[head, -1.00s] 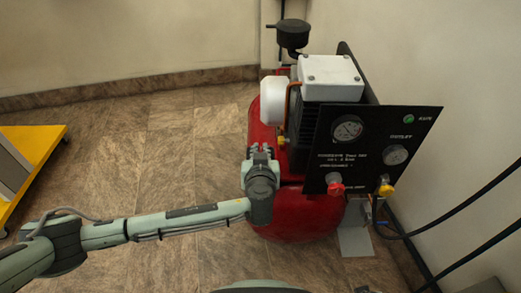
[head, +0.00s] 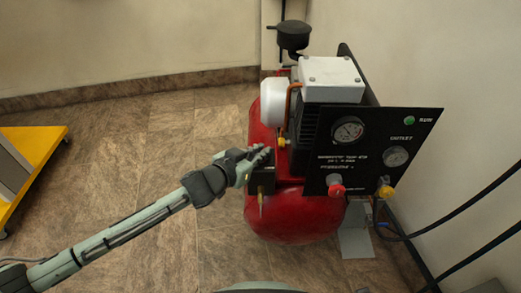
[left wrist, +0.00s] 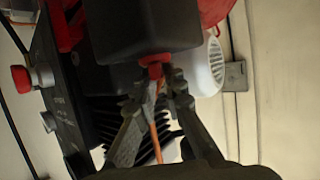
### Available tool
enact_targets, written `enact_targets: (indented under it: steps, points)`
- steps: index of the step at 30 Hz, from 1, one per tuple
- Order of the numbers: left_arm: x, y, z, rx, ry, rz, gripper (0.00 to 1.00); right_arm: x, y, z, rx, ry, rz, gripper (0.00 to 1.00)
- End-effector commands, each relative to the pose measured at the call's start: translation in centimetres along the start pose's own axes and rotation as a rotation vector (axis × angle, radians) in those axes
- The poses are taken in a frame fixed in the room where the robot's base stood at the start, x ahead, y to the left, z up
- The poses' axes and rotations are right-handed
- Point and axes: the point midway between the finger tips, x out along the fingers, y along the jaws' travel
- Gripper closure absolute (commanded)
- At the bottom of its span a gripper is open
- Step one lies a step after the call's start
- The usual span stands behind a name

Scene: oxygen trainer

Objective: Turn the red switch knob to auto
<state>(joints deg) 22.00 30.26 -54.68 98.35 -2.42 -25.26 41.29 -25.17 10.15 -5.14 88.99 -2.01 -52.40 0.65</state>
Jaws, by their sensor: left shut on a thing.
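The red switch knob (left wrist: 154,59) sticks out of a black switch box (left wrist: 145,25) in the left wrist view. The fingertips of my left gripper (left wrist: 163,75) are closed about the knob, partly covering it. Which position the knob points to cannot be read. In the head view, my left gripper (head: 262,157) is at the top of the black box (head: 262,183) on the compressor, and the knob is hidden there. My right gripper is not in view.
The red compressor tank (head: 290,225) stands near the wall. A black gauge panel (head: 370,150) carries a red knob (head: 336,188) and a yellow knob (head: 386,191). Black hoses run at right. A yellow cart (head: 40,148) stands at left; the floor between is clear.

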Motion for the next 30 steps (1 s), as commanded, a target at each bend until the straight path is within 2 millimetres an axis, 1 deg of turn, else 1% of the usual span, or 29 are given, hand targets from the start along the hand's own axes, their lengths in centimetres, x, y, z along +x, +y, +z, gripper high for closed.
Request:
enact_targets:
  steps: [1, 14, 25, 26, 30]
  points:
    - [0.0, -0.5, -0.1, 0.026, -0.002, 0.034, 1.00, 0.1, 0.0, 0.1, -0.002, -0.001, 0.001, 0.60]
    - [0.1, -0.7, -0.4, 0.156, -0.001, 0.337, 1.00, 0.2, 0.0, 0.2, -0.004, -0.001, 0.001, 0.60]
    - [0.3, -0.5, -0.1, 0.258, -0.003, 0.595, 1.00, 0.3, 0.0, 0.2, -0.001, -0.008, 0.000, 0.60]
    - [0.3, -0.6, -0.1, 0.267, -0.004, 0.617, 1.00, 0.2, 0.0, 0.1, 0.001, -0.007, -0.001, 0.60]
    - [0.3, -0.5, 0.1, 0.305, -0.006, 0.716, 1.00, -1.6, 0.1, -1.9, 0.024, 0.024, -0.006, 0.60]
